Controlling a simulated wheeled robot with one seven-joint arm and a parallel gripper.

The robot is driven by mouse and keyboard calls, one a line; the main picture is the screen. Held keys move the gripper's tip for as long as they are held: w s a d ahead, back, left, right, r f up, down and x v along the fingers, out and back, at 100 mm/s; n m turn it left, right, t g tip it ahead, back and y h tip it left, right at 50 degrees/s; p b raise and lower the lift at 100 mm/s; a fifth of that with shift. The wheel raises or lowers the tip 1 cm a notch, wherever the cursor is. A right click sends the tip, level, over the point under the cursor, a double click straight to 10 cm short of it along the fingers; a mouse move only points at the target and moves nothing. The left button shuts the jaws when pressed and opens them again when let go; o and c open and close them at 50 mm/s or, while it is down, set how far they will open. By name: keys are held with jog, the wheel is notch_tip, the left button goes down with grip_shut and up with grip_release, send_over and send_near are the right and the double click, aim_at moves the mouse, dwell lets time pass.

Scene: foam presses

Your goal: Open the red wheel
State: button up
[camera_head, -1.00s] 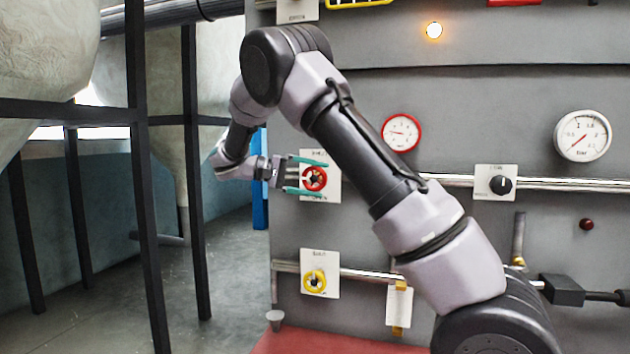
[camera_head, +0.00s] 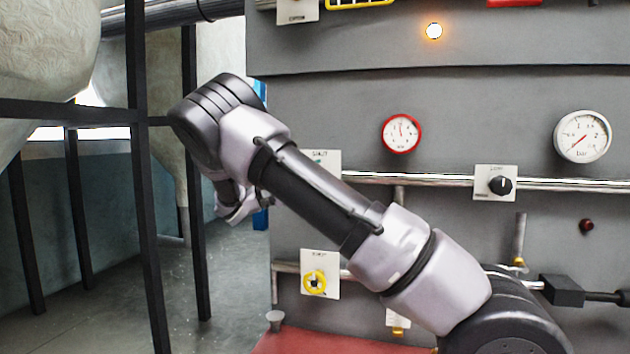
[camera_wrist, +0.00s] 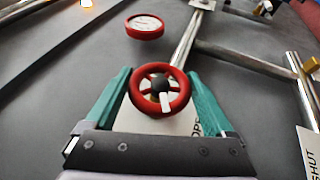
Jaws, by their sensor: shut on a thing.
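The red wheel (camera_wrist: 160,87) shows in the wrist view, a round red rim with spokes, a dark hub and a white mark pointing down and slightly right. My gripper (camera_wrist: 159,73) has its two teal fingers on either side of the rim, shut on it. A white plate (camera_wrist: 190,123) behind the wheel carries lettering that starts "OP"; the rest is hidden. In the head view my arm hides the wheel and my fingers; only the top of the wheel's plate (camera_head: 321,160) shows.
A red-rimmed gauge (camera_head: 402,133) sits above and right of the wheel. A horizontal pipe (camera_head: 440,180) runs right from there. A yellow wheel (camera_head: 315,282) is below, a black knob (camera_head: 500,185) and a white gauge (camera_head: 583,136) to the right. A dark frame (camera_head: 150,200) stands left.

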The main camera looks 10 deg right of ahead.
dwell(0.3)
jog(key=o, duration=1.1)
jog(key=shift+a, duration=0.1)
jog(key=v, duration=1)
jog(key=shift+w+a+f, duration=0.1)
jog(key=shift+a+f, duration=0.05)
jog(key=shift+a, duration=0.15)
